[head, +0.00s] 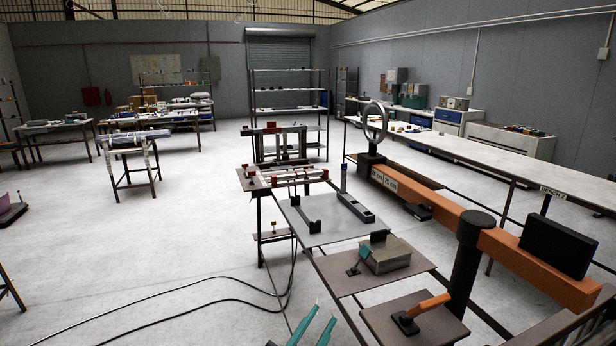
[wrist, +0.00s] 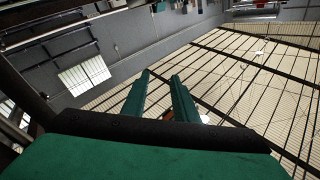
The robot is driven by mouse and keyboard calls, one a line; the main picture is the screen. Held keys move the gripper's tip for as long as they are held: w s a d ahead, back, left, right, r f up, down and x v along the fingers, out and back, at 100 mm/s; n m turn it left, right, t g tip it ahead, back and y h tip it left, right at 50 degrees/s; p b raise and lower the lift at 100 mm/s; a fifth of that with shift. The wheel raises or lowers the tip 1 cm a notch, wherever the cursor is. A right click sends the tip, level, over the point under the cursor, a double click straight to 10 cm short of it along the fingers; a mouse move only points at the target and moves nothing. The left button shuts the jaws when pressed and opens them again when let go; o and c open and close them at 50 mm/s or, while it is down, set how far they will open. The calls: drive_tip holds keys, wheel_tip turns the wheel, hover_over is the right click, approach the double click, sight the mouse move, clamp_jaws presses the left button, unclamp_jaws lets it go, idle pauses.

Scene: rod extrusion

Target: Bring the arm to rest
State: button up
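My gripper (head: 325,312) shows at the bottom edge of the head view as two teal fingers with a gap between them. In the wrist view the fingers of my gripper (wrist: 160,77) stand apart, with nothing held between their tips. The wrist camera looks up past the fingers at the roof and upper walls, tilted. Most of my arm is out of view in the head view. The fingers appear in front of the work stand, left of a brown plate with an orange-handled tool (head: 425,308).
A long stand with a grey plate (head: 325,229) and a grey block (head: 387,254) runs ahead. An orange beam (head: 525,256) with a dark post (head: 467,262) is at right. A long bench (head: 470,153) lies behind it. Black cables (head: 190,285) cross the open floor at left.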

drive_tip(key=s+a+f+n+y, duration=0.1)
drive_tip(key=s+f+n+y, duration=0.35)
drive_tip(key=s+f, duration=0.5)
drive_tip(key=s+a+f+n+y, duration=0.2)
drive_tip(key=s+f+n+y, duration=0.3)
drive_tip(key=f, duration=0.8)
drive_tip(key=s+n+g, duration=0.1)
drive_tip(key=s, duration=2.4)
drive_tip(key=shift+s+d+g, duration=0.3)
drive_tip(key=shift+s, duration=0.05)
